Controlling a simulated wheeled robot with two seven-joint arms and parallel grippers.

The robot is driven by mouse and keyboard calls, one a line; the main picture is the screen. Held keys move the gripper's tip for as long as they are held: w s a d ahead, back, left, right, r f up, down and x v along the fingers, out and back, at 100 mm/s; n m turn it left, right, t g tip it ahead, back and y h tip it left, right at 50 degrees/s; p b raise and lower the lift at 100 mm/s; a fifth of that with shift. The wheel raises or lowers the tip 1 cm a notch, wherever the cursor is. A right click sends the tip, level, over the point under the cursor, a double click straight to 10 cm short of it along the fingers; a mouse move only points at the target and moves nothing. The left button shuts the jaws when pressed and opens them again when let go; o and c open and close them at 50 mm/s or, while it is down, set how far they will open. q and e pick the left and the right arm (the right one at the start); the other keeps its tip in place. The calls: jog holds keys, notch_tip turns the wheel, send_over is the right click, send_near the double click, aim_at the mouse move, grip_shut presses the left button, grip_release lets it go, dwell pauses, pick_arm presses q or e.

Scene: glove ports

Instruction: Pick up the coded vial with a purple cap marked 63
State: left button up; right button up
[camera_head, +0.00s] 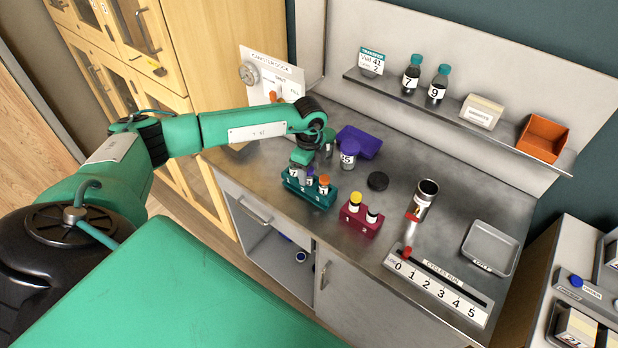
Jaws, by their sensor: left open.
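A small vial with a purple cap (309,174) stands in the teal rack (308,197), between a vial on the left and an orange-capped vial (323,183); its number is too small to read. A larger jar with a purple lid (349,155) stands on the counter behind the rack; its label seems to end in 5. My left gripper (303,160) is open and points down just above the rack's left end; my wrist hides much of the fingers. I cannot tell whether it touches a vial. My right gripper is not in view.
A purple tray (360,141), black disc (377,181), steel cylinder (425,196), number scale (437,287) and grey tray (489,247) share the counter. A shelf (455,113) overhangs the back.

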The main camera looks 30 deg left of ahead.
pick_arm(q)
jog(key=c, duration=1)
jog(key=shift+r, duration=0.1)
jog(key=shift+r+b, duration=0.3)
jog(key=shift+r, duration=0.2)
notch_tip(320, 180, up, 19)
jog(key=b, duration=0.5)
jog(key=shift+b, duration=0.4)
